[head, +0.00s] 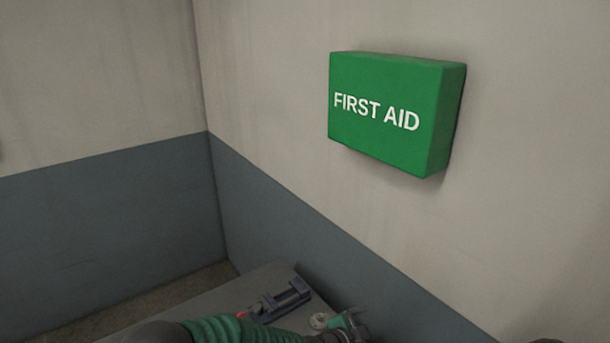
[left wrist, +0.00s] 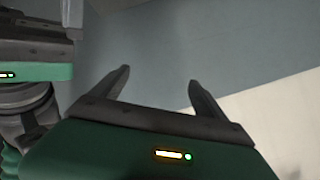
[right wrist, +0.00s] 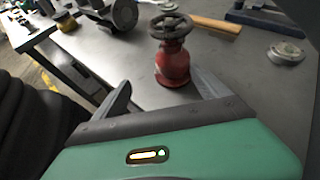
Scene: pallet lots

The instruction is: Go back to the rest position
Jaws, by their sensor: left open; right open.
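My left gripper (left wrist: 158,82) is open and empty in its wrist view, with its fingers in front of a blue-grey and pale wall. My right gripper (right wrist: 163,84) is open in its wrist view. A red valve with a dark handwheel (right wrist: 173,62) stands upright on the table beyond its fingertips, and no grip on it shows. In the head view, a green ribbed part of one of my arms crosses the bottom edge; I cannot tell how the jaws stand there. Part of another green gripper of mine shows at the left of the left wrist view.
A grey table (right wrist: 120,60) carries a blue vise (head: 285,300), a wooden handle (right wrist: 215,24), a round metal disc (right wrist: 285,52) and a grey cylindrical part (right wrist: 122,14). A green first aid box (head: 385,112) hangs on the wall (head: 270,70) above the table.

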